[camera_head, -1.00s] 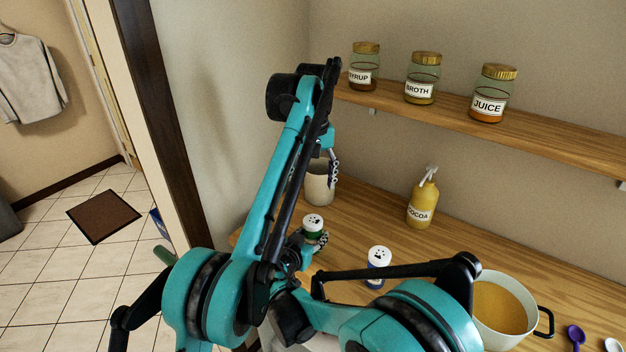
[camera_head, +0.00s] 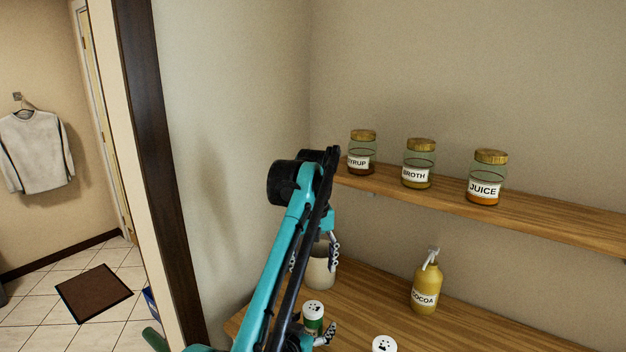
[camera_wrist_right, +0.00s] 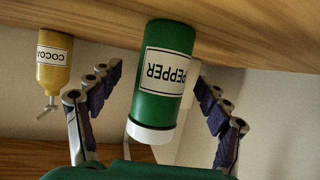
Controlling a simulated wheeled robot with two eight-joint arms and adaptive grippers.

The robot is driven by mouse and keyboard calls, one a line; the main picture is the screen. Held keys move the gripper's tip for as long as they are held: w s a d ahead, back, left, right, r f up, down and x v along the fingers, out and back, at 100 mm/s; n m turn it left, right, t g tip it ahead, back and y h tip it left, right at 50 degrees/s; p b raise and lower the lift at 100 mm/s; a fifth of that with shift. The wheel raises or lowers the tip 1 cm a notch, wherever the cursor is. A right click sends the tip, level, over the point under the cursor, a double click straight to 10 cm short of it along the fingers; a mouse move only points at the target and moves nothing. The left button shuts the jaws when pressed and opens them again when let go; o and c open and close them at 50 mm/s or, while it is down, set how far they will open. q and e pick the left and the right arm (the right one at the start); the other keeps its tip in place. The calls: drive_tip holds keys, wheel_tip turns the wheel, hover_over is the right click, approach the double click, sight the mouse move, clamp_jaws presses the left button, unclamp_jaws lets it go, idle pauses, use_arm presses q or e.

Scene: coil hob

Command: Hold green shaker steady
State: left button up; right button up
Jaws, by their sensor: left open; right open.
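The green shaker (camera_head: 313,318) stands on the wooden counter, with a white dotted cap. In the right wrist view, which is upside down, the green shaker (camera_wrist_right: 165,80) shows its PEPPER label. My right gripper (camera_wrist_right: 157,78) is open, with one finger on each side of the shaker and visible gaps on both sides. In the head view only part of it shows, beside the shaker's right side. My left gripper (camera_head: 314,256) is open and higher, at the cream canister (camera_head: 320,273); whether it touches the canister I cannot tell.
A second white-capped shaker (camera_head: 384,344) is cut off at the bottom edge. A yellow COCOA pump bottle (camera_head: 425,290) stands further right. SYRUP (camera_head: 362,155), BROTH (camera_head: 419,165) and JUICE (camera_head: 487,180) jars stand on the wall shelf (camera_head: 550,211).

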sight(309, 327)
drive_tip(key=shift+p+v, duration=1.05)
drive_tip(key=shift+v, duration=2.9)
drive_tip(key=shift+r, duration=0.1)
drive_tip(key=o, duration=0.5)
drive_tip(key=shift+o, duration=0.2)
drive_tip(key=shift+s, duration=0.1)
